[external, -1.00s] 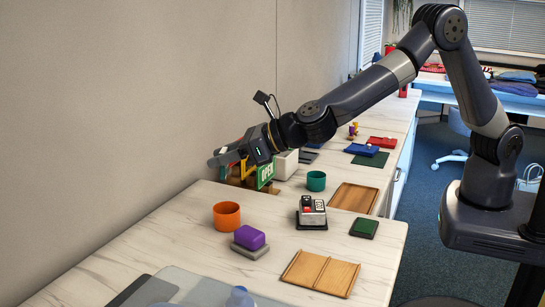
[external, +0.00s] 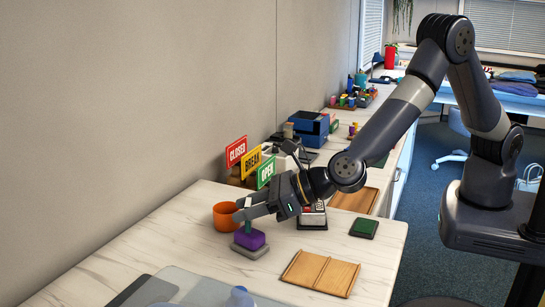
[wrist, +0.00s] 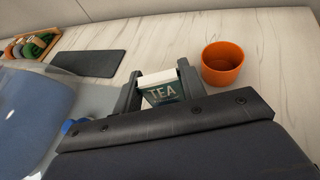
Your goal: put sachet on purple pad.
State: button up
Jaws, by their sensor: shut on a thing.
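My gripper (external: 243,212) is shut on the sachet, a small dark green packet with a white top edge and the word TEA, seen between the fingers in the wrist view (wrist: 163,93). In the external view a small greenish part of the sachet (external: 248,228) shows under the fingertips. It is right over the purple pad (external: 251,241), a purple block on a grey base. I cannot tell whether the sachet touches the pad. The pad is hidden in the wrist view.
An orange cup (external: 226,215) stands close behind the pad; it also shows in the wrist view (wrist: 222,62). A wooden tray (external: 320,273) and a dark green pad (external: 364,228) lie to the right. CLOSED, BREAK and OPEN signs (external: 252,162) stand behind. Marble tabletop left of the pad is clear.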

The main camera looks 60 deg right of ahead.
jog(key=shift+f, duration=0.35)
jog(key=shift+f+b, duration=0.2)
jog(key=shift+b, duration=0.15)
jog(key=o, duration=0.9)
jog(key=shift+o, duration=0.2)
jog(key=shift+r, duration=0.15)
jog(key=shift+r+p, duration=0.15)
jog(key=shift+p, duration=0.3)
jog(key=b+v, duration=0.2)
jog(key=v, duration=1)
